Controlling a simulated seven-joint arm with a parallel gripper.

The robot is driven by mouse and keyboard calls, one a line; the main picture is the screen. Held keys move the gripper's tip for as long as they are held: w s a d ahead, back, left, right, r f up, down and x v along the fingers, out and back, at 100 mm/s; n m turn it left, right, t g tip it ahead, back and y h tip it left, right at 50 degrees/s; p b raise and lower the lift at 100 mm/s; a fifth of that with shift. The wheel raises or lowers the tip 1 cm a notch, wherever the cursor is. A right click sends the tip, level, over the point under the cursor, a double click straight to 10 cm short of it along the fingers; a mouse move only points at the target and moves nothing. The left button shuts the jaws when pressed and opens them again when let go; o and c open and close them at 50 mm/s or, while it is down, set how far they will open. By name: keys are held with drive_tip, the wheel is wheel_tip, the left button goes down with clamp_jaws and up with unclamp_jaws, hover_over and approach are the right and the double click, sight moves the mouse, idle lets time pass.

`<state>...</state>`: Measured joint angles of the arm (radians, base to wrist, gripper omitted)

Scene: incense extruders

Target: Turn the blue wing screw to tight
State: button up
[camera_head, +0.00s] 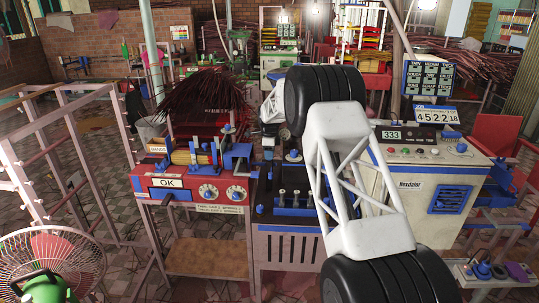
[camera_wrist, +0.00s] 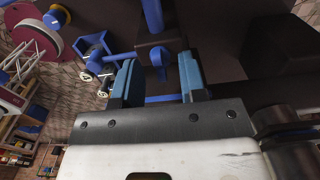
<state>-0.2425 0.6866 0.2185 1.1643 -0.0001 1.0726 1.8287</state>
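In the wrist view, a small blue winged part (camera_wrist: 158,59), which looks like the blue wing screw, sits on a dark block. My gripper (camera_wrist: 159,72) is open, with one blue-grey finger on each side of this part. Visible gaps separate the part from both fingers, and nothing is held. I cannot tell how far the fingertips are from it in depth, or how tight the screw is. In the head view, my arm covers much of the middle machine, and I cannot make out the wing screw or the fingertips there.
A red machine (camera_head: 190,190) with dials and an OK sign stands left of the blue-black middle machine (camera_head: 290,227). A pale cabinet (camera_head: 425,180) with a display stands right. A fan (camera_head: 50,260) and a pink frame (camera_head: 75,140) are at the left. Blue posts and bars surround the winged part.

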drive_tip(key=shift+r, duration=3.75)
